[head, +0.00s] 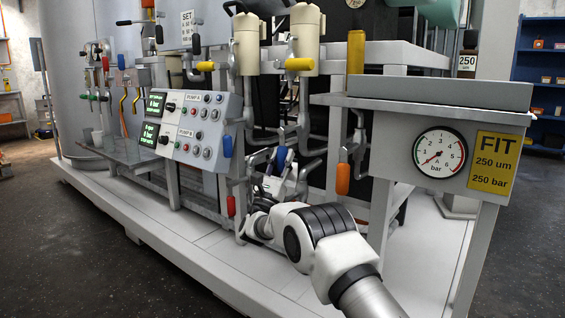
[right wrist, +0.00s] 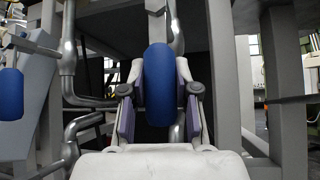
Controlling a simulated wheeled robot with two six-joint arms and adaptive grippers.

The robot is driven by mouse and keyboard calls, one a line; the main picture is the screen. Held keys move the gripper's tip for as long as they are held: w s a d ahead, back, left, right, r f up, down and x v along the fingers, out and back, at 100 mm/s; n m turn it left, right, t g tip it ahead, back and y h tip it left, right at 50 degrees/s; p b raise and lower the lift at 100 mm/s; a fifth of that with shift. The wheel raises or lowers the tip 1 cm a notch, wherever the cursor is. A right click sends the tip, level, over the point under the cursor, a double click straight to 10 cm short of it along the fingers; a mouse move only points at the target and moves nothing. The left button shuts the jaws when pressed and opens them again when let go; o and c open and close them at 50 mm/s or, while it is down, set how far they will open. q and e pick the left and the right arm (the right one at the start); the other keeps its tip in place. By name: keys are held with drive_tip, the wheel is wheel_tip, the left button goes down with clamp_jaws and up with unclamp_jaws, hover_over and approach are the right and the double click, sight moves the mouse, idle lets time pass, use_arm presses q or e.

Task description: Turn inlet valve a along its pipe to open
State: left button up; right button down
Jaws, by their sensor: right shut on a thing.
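A blue valve handle (right wrist: 158,85) stands upright in the middle of the right wrist view, in front of pipework. It appears in line with the vertical pipe above it (right wrist: 176,28). My right gripper (right wrist: 158,100) is shut on this handle, one finger on each side. In the head view the same blue handle (head: 281,158) shows just above my right gripper (head: 282,173), low under the skid frame. I cannot read a label that names this valve. My left gripper is not in view.
Another blue handle (head: 227,146) hangs beside the pump control panel (head: 187,125). A red handle (head: 231,206) and an orange handle (head: 342,179) are near my right arm. A pressure gauge (head: 439,152) and a yellow FIT sign (head: 494,162) are at right.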

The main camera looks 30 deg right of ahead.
drive_tip(key=c, duration=0.8)
unclamp_jaws()
drive_tip(key=shift+w, duration=0.1)
drive_tip(key=shift+c, duration=0.2)
drive_tip(key=v, duration=1.2)
